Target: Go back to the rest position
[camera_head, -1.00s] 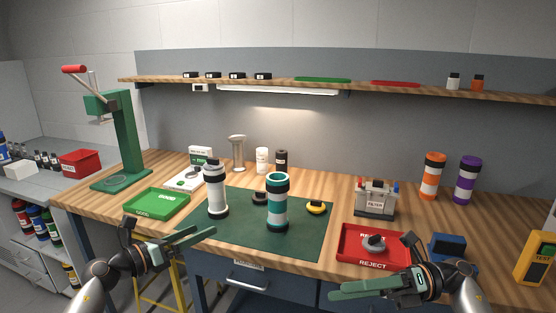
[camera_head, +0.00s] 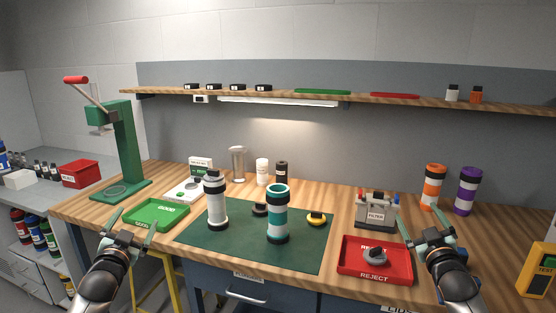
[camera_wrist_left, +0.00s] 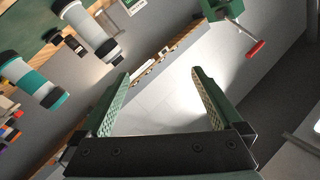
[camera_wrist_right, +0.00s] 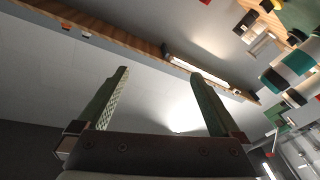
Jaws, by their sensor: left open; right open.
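My left gripper (camera_head: 128,232) is open and empty, in front of the green GOOD tray at the bench's front left. Its two fingers stand apart in the left wrist view (camera_wrist_left: 160,90). My right gripper (camera_head: 430,243) is open and empty, just right of the red REJECT tray. Its spread fingers show in the right wrist view (camera_wrist_right: 160,85) with nothing between them. A white tube (camera_head: 216,205) with black and grey bands and a teal-and-white tube (camera_head: 278,222) stand upright on the green mat (camera_head: 240,252), apart from both grippers.
A green GOOD tray (camera_head: 136,221) and a red REJECT tray (camera_head: 350,264) holding a grey part (camera_head: 375,256) lie near the grippers. A green press (camera_head: 127,145) stands left. A FILTER box (camera_head: 376,211), orange tube (camera_head: 433,188) and purple tube (camera_head: 469,190) stand right.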

